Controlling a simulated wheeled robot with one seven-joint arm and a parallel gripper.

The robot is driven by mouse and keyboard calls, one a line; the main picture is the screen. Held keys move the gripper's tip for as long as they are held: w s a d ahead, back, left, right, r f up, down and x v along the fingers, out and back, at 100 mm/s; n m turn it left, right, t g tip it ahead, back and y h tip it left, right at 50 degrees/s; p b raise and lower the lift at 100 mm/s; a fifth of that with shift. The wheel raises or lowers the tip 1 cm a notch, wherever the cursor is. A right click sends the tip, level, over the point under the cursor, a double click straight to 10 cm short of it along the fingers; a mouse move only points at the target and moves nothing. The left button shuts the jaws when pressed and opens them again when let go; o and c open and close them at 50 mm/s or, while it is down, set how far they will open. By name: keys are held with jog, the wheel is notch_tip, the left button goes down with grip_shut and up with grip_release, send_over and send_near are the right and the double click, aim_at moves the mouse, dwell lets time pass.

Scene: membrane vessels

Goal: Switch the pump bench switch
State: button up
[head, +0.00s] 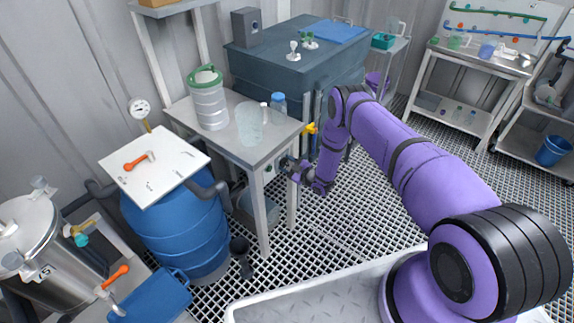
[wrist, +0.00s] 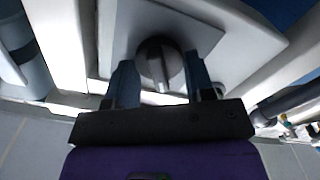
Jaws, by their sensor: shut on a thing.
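The pump bench switch shows in the wrist view as a round dark grey knob (wrist: 160,62) with a raised grip bar, on a light plate. My gripper (wrist: 160,84) has one finger on each side of the knob, closed on it. In the head view my gripper (head: 292,170) is at the front of the small grey bench (head: 262,150), just under its top edge. The knob is mostly hidden behind my gripper in the head view.
A green-lidded clear vessel (head: 208,100), a clear beaker (head: 249,124) and a small bottle (head: 279,102) stand on the bench. A blue barrel (head: 178,240) stands left of it. A yellow valve handle (head: 310,128) is close behind my gripper. Grated floor is open to the right.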

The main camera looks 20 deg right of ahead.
jog(key=o, duration=0.9)
jog(key=v, duration=1.1)
